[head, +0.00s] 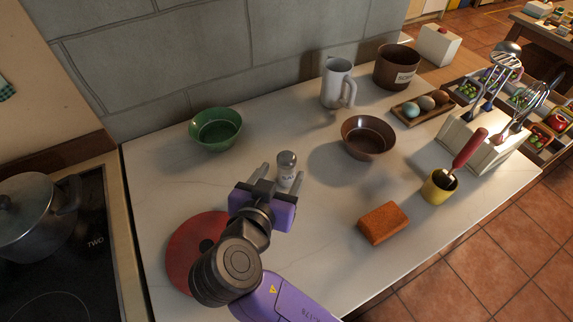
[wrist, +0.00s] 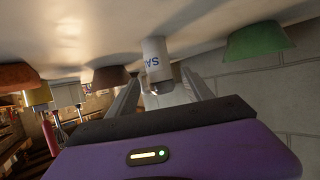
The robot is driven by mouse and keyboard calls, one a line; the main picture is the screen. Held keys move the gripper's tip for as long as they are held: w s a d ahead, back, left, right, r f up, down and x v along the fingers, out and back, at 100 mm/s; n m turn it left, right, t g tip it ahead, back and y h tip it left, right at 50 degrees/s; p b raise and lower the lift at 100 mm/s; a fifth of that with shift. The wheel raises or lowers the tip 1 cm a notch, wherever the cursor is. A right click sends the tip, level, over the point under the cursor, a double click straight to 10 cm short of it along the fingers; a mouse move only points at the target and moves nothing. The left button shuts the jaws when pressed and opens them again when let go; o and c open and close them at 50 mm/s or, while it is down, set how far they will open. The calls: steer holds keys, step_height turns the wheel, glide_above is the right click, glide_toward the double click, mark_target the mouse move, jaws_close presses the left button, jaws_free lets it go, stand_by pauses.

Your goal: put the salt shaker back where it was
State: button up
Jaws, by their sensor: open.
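The salt shaker (head: 287,163) is a small white cylinder with a grey metal cap and dark lettering. It stands upright on the pale worktop (head: 330,215). My gripper (head: 281,170) is open, with one finger to each side of the shaker. In the wrist view, which is upside down, the shaker (wrist: 155,58) shows between the tips of the fingers (wrist: 161,76), with a gap on both sides. I cannot tell how far it stands inside the jaws. No marked spot for the shaker can be made out.
A green bowl (head: 216,129) stands back left, a brown bowl (head: 368,138) to the right. A white jug (head: 337,84) and brown pot (head: 396,68) are behind. A red disc (head: 184,252) lies by my arm. A sponge (head: 383,223) and yellow cup (head: 439,188) are front right.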

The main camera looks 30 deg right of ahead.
steer(key=v, duration=0.4)
steer(key=shift+s+a+r, duration=0.15)
steer(key=shift+s+a, duration=0.1)
steer(key=shift+s, duration=0.05)
